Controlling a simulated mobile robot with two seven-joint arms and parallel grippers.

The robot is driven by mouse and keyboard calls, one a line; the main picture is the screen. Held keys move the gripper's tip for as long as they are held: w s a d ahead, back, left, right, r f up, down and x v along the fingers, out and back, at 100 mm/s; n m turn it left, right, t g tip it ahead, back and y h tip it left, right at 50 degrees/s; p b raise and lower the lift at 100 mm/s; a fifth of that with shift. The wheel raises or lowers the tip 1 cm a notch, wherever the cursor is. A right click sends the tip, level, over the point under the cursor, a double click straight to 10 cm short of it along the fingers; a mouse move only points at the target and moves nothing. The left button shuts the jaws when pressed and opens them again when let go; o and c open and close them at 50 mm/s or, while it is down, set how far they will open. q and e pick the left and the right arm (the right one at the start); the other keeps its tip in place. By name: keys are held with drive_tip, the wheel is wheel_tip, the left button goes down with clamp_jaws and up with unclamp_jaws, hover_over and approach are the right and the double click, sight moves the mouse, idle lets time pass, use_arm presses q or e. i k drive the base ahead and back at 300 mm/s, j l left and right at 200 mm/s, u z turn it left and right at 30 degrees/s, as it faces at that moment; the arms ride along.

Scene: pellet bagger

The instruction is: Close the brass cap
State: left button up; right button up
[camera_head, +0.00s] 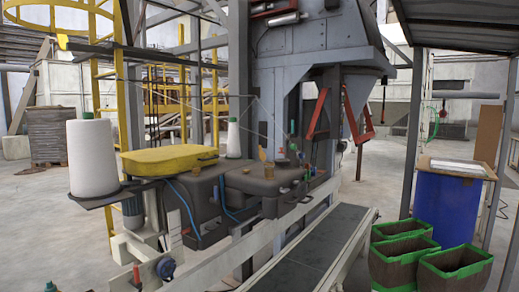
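A small brass-coloured piece (262,154) stands upright on top of the dark machine housing (262,180), near the middle of the picture. A second small brass-coloured piece (269,170) sits just in front of it on the same housing. They are too small for me to tell which is the brass cap, or whether it is open or closed. Neither of my grippers shows in the head view.
A yellow cover (168,160) and a large white thread cone (92,158) stand left of the housing. A dark conveyor belt (313,250) runs in front. Green-rimmed bins (455,272) and a blue drum (444,205) stand at right. Floor shows between conveyor and drum.

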sight(262, 156)
drive_tip(key=k+u, duration=0.15)
drive_tip(key=u, duration=0.3)
drive_tip(key=k+u, duration=0.1)
drive_tip(key=u, duration=0.35)
drive_tip(key=l+u, duration=0.2)
drive_tip(key=u, duration=0.2)
drive_tip(key=i+l+u, duration=0.1)
drive_tip(key=u, duration=0.3)
drive_tip(key=l, duration=2.5)
drive_tip(key=k+l, duration=0.15)
drive_tip(key=l, duration=2.35)
